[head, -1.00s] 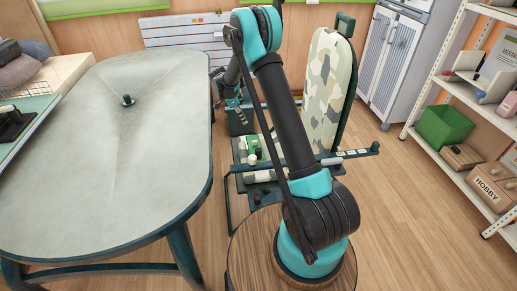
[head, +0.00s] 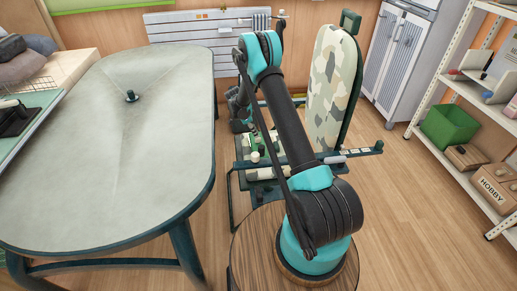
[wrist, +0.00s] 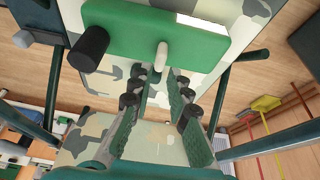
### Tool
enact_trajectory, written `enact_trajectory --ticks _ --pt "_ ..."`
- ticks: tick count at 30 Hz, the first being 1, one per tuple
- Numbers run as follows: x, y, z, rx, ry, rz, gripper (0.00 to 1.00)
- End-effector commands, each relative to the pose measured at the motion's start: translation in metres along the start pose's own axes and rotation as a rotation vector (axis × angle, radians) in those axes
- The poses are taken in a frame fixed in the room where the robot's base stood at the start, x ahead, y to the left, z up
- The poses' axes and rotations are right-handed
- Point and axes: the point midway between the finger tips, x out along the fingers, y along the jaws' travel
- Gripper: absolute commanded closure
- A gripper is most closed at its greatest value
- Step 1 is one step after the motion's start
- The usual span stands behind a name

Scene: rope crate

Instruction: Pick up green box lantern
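A green box-like thing with a rounded white knob (wrist: 162,58) and a black cylinder (wrist: 88,48) spans the top of the wrist view. I take its green face (wrist: 190,45) to be the green box lantern, but cannot be sure. In the head view a small green thing (head: 254,143) sits low on the camouflage-patterned equipment, partly hidden by my arm. My gripper (wrist: 160,82) is open and empty. Its two fingers point toward the green face, with the white knob between their lines. I cannot tell whether they touch it.
A camouflage-patterned padded board (head: 330,90) stands upright right of my arm, on a dark frame with a crossbar (head: 345,155). A large oval table (head: 110,190) is on the left. A white shelf (head: 440,140) with a green bin (head: 449,125) is on the right.

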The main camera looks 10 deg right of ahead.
Motion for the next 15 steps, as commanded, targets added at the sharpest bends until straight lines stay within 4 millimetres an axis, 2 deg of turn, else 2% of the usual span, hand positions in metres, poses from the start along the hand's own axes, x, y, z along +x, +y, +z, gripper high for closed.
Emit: enact_trajectory --ticks 5,12,15 --pt "0.012 0.0 0.002 0.0 0.0 0.0 0.83" --pt "0.045 0.0 0.004 0.001 0.0 0.0 0.83" --pt "0.052 0.0 0.004 0.001 0.0 0.0 0.83"
